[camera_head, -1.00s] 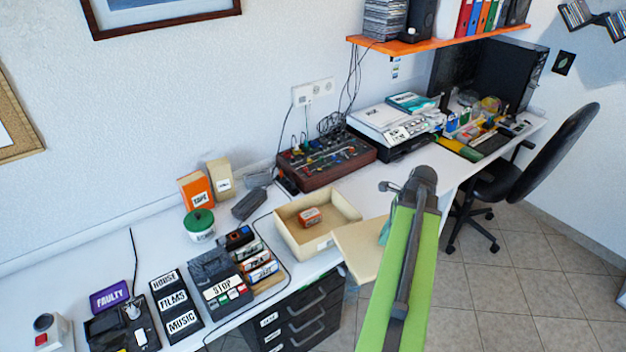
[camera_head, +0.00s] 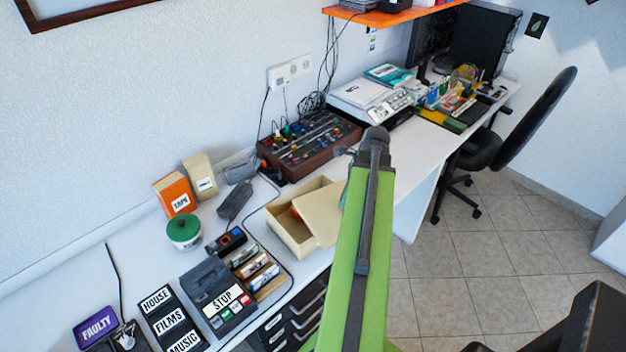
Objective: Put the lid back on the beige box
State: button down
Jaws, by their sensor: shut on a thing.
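The beige box (camera_head: 289,232) stands open on the white desk, near its front edge. Its lid (camera_head: 319,211), a flat beige panel, is tilted over the right part of the box and covers much of the opening. I cannot tell whether lid and box touch. My gripper (camera_head: 344,194) is mostly hidden behind my green arm; only a small teal part shows at the lid's right edge. It is shut on the lid there. A bit of a small orange item (camera_head: 296,213) shows inside the box.
Left of the box are a grey cassette recorder (camera_head: 216,290), a green-lidded jar (camera_head: 185,232) and an orange tape box (camera_head: 176,194). A mixer (camera_head: 308,145) stands behind the box, with a printer (camera_head: 372,101) farther right. A dark chair (camera_head: 535,120) is at right.

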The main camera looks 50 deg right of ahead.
notch_tip(320, 180, up, 5)
jog(key=n+p, duration=0.2)
jog(key=p, duration=0.2)
send_over(312, 200)
jog(key=shift+s+d, duration=0.3)
jog(key=shift+w+a+y, duration=0.15)
jog(key=shift+w+y, duration=0.05)
jog(key=shift+y, duration=0.1)
notch_tip(312, 200, down, 7)
jog(key=b, duration=0.6)
jog(key=shift+r+b, duration=0.1)
jog(key=shift+b, duration=0.2)
dwell(0.5)
jog(key=c, duration=1.2)
grip_release()
jog(key=shift+o, duration=0.2)
jog(key=o, duration=0.5)
